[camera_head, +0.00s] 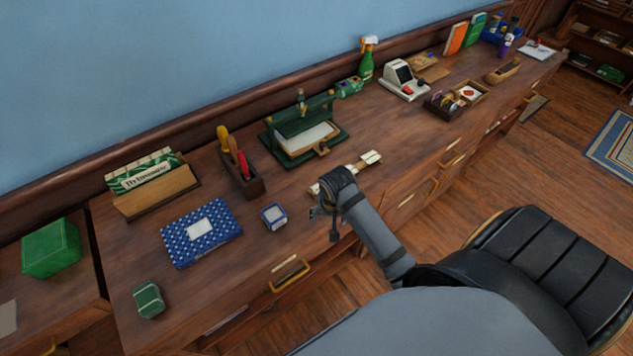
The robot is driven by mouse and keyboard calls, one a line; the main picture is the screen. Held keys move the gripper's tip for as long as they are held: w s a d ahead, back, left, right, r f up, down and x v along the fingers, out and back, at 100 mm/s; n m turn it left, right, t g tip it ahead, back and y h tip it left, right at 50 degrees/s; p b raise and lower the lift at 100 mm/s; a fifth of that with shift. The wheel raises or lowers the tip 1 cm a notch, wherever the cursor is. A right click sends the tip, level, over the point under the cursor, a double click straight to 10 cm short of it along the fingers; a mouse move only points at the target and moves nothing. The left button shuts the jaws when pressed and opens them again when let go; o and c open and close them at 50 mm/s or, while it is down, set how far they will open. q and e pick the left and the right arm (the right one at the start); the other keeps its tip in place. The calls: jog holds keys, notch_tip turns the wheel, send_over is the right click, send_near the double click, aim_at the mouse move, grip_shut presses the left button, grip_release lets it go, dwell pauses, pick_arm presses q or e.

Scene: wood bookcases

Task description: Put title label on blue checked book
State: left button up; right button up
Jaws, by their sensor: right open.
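The blue checked book (173,249) lies flat on the desk at the left, its cover patterned blue and white. A pale rectangle (199,227) shows on the middle of its cover; I cannot tell whether it is a separate label or part of the cover. My right gripper (324,214) is open above the front part of the desk, right of the book and apart from it. No held thing is visible in it. My left gripper is not in view.
A small blue-and-white box (273,216) stands between book and gripper. Cream pieces (370,158) lie behind the gripper. A green press (304,130), a tool holder (241,176) and a card rack (155,201) stand further back. A green tin (149,299) is front left.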

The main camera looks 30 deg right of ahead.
jog(key=w+d+r+m+g, duration=0.1)
jog(key=w+d+r+m, duration=0.1)
jog(key=w+r+m, duration=0.45)
jog(key=m+g+p, duration=0.1)
jog(key=m, duration=0.3)
send_near(316, 190)
jog(key=b, duration=0.1)
jog(key=f+b, duration=0.1)
jog(key=b, duration=0.1)
jog(key=f+b, duration=0.1)
jog(key=b, duration=0.1)
jog(key=shift+s+d+y, duration=0.25)
jog(key=shift+s+y, duration=0.05)
jog(key=f+b, duration=0.1)
jog(key=f, duration=0.1)
jog(key=f+b, duration=0.1)
jog(key=b, duration=0.1)
jog(key=f+b, duration=0.2)
jog(key=shift+w+f, duration=0.3)
jog(key=shift+f, duration=0.05)
jog(key=shift+s+r, duration=0.1)
jog(key=shift+r, duration=0.15)
jog(key=shift+f+p, duration=0.3)
jog(key=shift+p, duration=0.35)
jog(key=c, duration=0.9)
